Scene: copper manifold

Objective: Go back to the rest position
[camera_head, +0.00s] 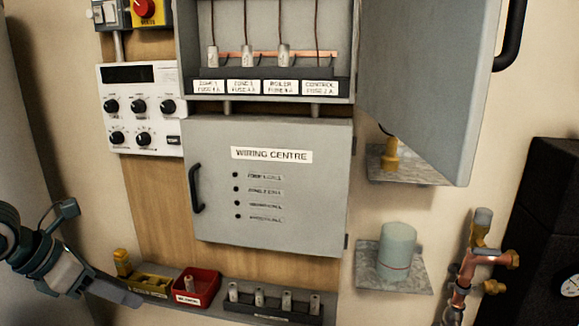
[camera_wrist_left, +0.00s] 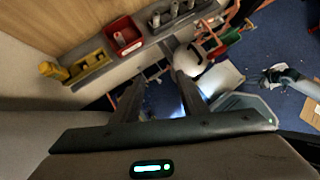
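My left gripper (camera_head: 128,298) is at the lower left of the head view, in front of the wall and left of the shelf with the trays. In the left wrist view its two dark fingers (camera_wrist_left: 158,90) stand apart with nothing held between them. What appears to be my right gripper (camera_wrist_left: 268,78) shows small at the right of the left wrist view, over the blue floor. Its fingers are too small to read. The right gripper is not in the head view.
A shelf holds a yellow tray (camera_head: 150,285), a red bin (camera_head: 205,283) and a fuse rack (camera_head: 272,303). The grey wiring centre (camera_head: 270,220) is shut. Above it, a cabinet door (camera_head: 425,80) stands open. Copper pipework (camera_head: 483,258) is at the right.

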